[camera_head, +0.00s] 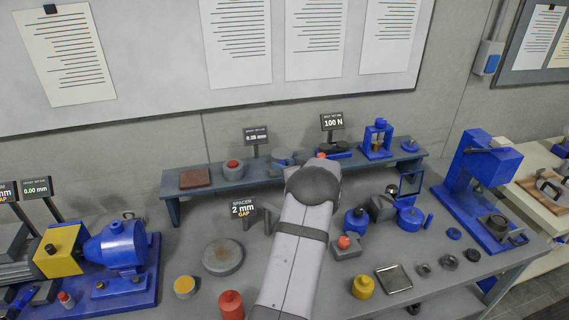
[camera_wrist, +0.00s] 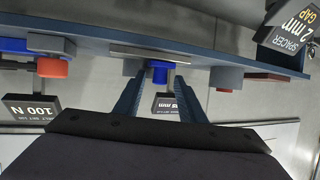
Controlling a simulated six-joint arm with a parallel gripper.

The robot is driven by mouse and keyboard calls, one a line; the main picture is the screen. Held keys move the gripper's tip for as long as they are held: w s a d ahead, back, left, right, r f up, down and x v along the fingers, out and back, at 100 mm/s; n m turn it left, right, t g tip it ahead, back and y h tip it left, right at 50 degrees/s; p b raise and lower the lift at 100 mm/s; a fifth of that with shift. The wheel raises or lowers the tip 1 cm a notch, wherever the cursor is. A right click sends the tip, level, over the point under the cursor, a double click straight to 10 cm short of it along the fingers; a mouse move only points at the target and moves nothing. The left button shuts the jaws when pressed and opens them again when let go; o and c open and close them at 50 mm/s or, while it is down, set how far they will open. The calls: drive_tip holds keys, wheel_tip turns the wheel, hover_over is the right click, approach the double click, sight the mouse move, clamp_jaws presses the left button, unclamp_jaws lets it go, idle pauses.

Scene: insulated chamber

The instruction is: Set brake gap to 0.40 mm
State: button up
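My gripper (camera_wrist: 158,76) is open in the wrist view, its two dark blue fingers on either side of a round blue knob (camera_wrist: 159,66) on a grey block. Gaps show between the knob and the fingers; I cannot tell how deep it lies between them. In the head view my arm hides the gripper, and a blue part (camera_head: 283,157) shows on the shelf just left of the wrist. A small display (camera_head: 257,137) in mm stands behind it; its digits are too small to read surely. It also appears upside down in the wrist view (camera_wrist: 167,103).
The raised shelf (camera_head: 172,212) carries a block with a red button (camera_head: 234,164). A 100 N display (camera_head: 332,121) and a blue press frame (camera_head: 377,139) stand to the right. A spacer sign (camera_head: 242,210), blue motor (camera_head: 117,245) and several loose parts crowd the bench.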

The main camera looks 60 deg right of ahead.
clamp_jaws()
drive_tip(key=shift+s+d+r+p, duration=0.1)
drive_tip(key=shift+d+p, duration=0.05)
drive_tip(key=shift+p, duration=0.55)
unclamp_jaws()
drive_tip(key=b+v, duration=0.2)
drive_tip(key=v, duration=0.5)
drive_tip(key=shift+b, duration=0.4)
